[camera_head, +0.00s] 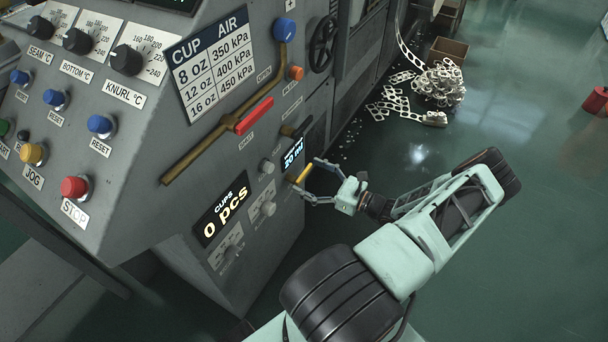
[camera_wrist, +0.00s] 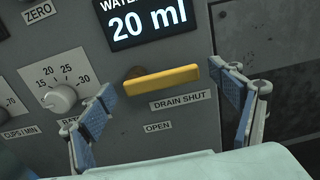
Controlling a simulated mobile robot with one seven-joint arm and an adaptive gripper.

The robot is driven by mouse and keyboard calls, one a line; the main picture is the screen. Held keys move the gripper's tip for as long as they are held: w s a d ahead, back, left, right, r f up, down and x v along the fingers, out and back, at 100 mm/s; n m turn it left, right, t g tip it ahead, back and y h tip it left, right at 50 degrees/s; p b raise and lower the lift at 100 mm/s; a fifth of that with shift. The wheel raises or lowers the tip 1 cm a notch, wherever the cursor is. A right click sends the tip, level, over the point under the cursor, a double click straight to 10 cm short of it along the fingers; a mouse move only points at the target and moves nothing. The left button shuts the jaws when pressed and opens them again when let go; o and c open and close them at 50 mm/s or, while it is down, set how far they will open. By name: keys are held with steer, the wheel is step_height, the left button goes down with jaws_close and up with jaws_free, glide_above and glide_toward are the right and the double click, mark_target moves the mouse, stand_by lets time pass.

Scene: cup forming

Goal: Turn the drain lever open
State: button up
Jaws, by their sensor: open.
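The drain lever is a yellow bar handle (camera_wrist: 162,81) on the grey machine panel. In the wrist view it lies nearly level, with its right end by the "DRAIN SHUT" label (camera_wrist: 180,100). An "OPEN" label (camera_wrist: 158,127) sits below it. In the head view the yellow lever (camera_head: 304,173) shows between my fingers.
A water display (camera_wrist: 148,20) reading 20 ml is just above the lever. A dial knob (camera_wrist: 60,98) is to its left. In the head view a red-handled valve (camera_head: 254,116) with brass pipe is above. Scrap strips (camera_head: 437,84) lie on the open floor behind.

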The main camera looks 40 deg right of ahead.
steer(key=shift+x, duration=0.85)
steer(key=shift+c, duration=0.4)
steer(key=c, duration=1.6)
